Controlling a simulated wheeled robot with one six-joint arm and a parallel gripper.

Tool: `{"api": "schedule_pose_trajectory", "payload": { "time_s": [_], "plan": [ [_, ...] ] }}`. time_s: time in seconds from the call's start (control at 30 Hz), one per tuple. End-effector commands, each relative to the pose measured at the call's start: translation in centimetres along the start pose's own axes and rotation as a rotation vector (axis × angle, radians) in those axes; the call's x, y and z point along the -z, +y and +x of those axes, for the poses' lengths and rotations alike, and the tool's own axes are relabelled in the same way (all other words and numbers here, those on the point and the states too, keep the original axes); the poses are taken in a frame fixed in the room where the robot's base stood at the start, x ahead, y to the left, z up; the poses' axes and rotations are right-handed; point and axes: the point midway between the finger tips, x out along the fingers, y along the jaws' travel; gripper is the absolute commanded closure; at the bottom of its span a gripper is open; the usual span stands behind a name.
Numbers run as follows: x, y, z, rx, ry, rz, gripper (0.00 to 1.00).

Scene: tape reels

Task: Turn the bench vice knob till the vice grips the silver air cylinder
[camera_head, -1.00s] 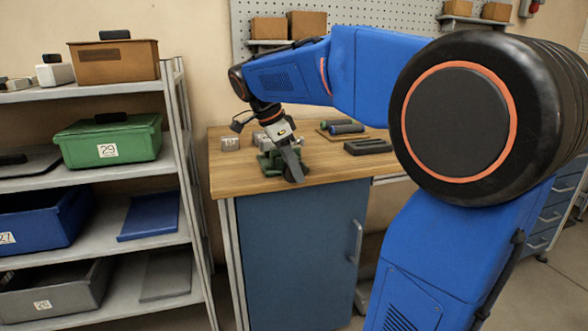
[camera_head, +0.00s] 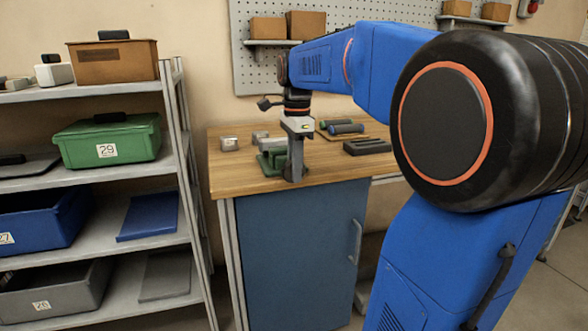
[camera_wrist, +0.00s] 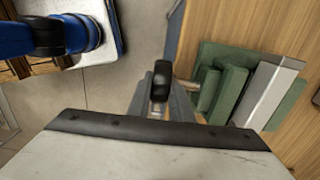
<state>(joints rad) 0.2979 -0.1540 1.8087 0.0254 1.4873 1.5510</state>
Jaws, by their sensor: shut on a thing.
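The green bench vice (camera_head: 268,162) stands near the front edge of the wooden bench; it also shows at the right of the wrist view (camera_wrist: 232,85). The silver air cylinder (camera_wrist: 268,92) lies along the vice's green jaw in the wrist view; whether the jaws press on it I cannot tell. The dark vice knob (camera_wrist: 160,84) sits at the end of a metal screw at the vice's front. My gripper (camera_head: 296,176) points down at the bench edge, its fingers shut on the knob. The knob is mostly hidden by the gripper in the head view.
A board with dark rollers (camera_head: 345,128) and a dark grooved block (camera_head: 367,147) lie to the right. A shelf rack with bins (camera_head: 108,140) stands at the left. The bench's front left corner is clear.

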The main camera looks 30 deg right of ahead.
Motion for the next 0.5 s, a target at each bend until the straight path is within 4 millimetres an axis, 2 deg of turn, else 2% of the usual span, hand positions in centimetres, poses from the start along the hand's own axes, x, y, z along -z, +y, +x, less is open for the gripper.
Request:
{"api": "schedule_pose_trajectory", "payload": {
  "time_s": [0.5],
  "plan": [
    [0.65, -0.08, 0.34, 0.002, -0.484, 0.007, 1.00]
  ]
}}
